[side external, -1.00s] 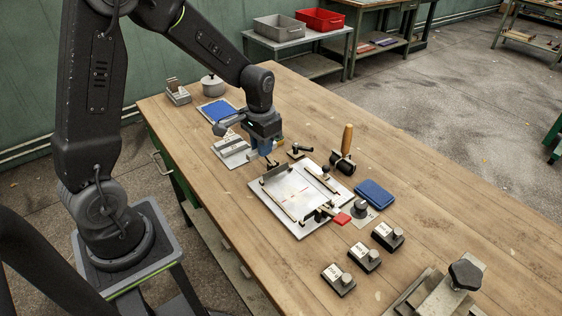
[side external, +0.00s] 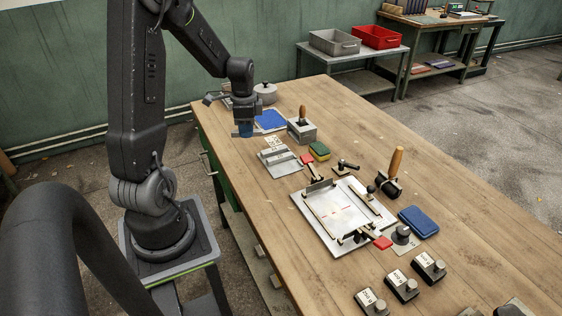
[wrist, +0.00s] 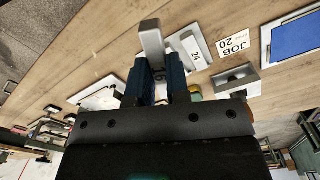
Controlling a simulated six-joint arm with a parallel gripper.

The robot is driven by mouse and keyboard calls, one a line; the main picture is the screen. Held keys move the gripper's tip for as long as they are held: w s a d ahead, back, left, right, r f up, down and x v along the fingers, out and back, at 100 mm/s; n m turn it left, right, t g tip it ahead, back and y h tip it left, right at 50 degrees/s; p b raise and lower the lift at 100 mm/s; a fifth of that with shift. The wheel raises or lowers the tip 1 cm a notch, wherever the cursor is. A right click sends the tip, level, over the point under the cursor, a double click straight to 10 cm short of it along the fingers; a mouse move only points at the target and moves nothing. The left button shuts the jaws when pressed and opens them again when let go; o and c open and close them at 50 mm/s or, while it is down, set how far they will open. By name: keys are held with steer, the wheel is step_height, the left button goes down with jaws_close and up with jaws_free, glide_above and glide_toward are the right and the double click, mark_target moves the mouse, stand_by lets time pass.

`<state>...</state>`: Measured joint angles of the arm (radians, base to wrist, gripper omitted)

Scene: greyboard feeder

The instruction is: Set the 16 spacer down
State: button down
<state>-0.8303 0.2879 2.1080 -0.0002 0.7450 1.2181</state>
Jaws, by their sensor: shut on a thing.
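The block sticks out past the fingertips and appears clear of the bench. A grey spacer marked 24 (wrist: 195,57) lies just right of it in the wrist view. A white card reading JOB 20 (wrist: 233,43) lies beyond that.
A blue pad (side external: 271,120), a grey box (side external: 302,133) with a wooden handle and a sponge (side external: 319,150) lie behind the grey plate. The white fixture board (side external: 345,218) stands nearer. Several black weights (side external: 403,286) are at the front. The bench's right side has bare wood.

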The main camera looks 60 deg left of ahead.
glide_above(285, 169)
step_height(285, 169, down, 7)
steer(key=shift+r, duration=0.1)
steer(key=shift+f, duration=2)
steer(key=shift+f, duration=0.15)
steer(key=c, duration=1.4)
jaws_free()
